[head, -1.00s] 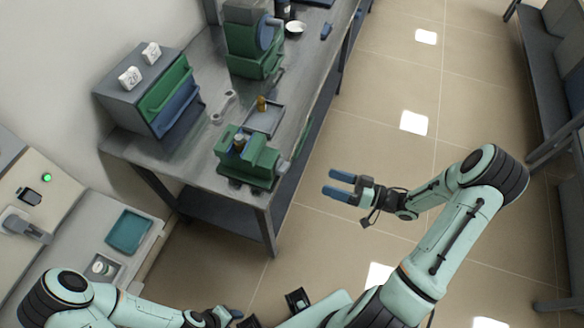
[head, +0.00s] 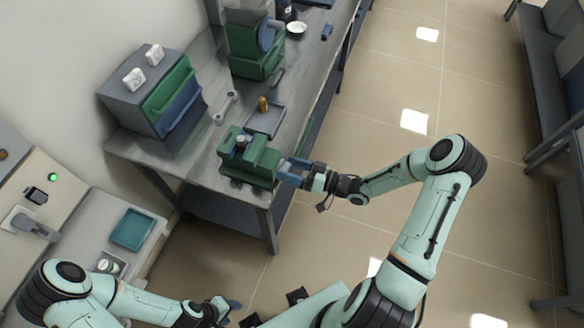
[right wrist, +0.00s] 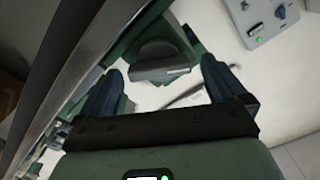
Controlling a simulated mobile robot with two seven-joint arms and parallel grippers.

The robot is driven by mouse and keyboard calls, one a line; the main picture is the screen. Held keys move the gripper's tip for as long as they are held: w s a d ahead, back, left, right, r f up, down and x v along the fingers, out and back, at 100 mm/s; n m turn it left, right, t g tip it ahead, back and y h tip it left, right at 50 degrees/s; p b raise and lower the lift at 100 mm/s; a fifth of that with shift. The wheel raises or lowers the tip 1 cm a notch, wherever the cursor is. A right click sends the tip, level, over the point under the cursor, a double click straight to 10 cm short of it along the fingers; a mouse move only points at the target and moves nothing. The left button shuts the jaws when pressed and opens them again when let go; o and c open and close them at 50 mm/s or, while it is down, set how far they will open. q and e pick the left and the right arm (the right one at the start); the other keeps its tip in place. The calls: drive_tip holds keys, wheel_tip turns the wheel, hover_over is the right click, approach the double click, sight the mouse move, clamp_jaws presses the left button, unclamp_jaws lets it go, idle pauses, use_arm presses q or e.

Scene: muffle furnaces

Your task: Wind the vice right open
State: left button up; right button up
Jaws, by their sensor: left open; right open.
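The green vice (head: 246,158) stands at the near corner of the grey workbench, with a small metal-and-blue piece (head: 241,143) at its top. My right gripper (head: 286,171) is at the vice's right end, fingers apart and pointing at it. In the right wrist view the two blue fingers (right wrist: 163,84) are apart, with a green rounded part and a grey bar (right wrist: 162,72) seen beyond the gap. I cannot tell whether they touch. The vice's handle is not clear in the head view. My left gripper (head: 232,306) is low at the bottom, open and away from the bench.
On the bench are a grey tray (head: 268,121) with a brass piece (head: 263,104), a spanner (head: 226,107), a drawer cabinet (head: 126,103) and a larger green machine (head: 254,68). A side counter with a teal tray (head: 132,229) is at left.

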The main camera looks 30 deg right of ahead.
drive_tip(key=c, duration=1.1)
drive_tip(key=shift+o, duration=0.2)
use_arm(q)
drive_tip(key=shift+s+f, duration=0.1)
drive_tip(key=shift+f, duration=0.05)
use_arm(e)
drive_tip(key=shift+f+n+b, duration=0.1)
drive_tip(key=shift+n+b, duration=0.3)
drive_tip(key=shift+b, duration=0.1)
use_arm(q)
drive_tip(key=s+f+b, duration=0.5)
drive_tip(key=f+b, duration=0.4)
drive_tip(key=f, duration=0.1)
use_arm(e)
drive_tip(key=n, duration=0.8)
drive_tip(key=shift+s+a, duration=0.15)
use_arm(q)
drive_tip(key=w+a+f+t+b, duration=0.1)
drive_tip(key=w+f+b, duration=0.4)
drive_tip(key=f+b, duration=0.2)
drive_tip(key=shift+w+f+y+b, duration=0.2)
drive_tip(key=shift+w+y+b, duration=0.1)
use_arm(e)
drive_tip(key=shift+n, duration=4.5)
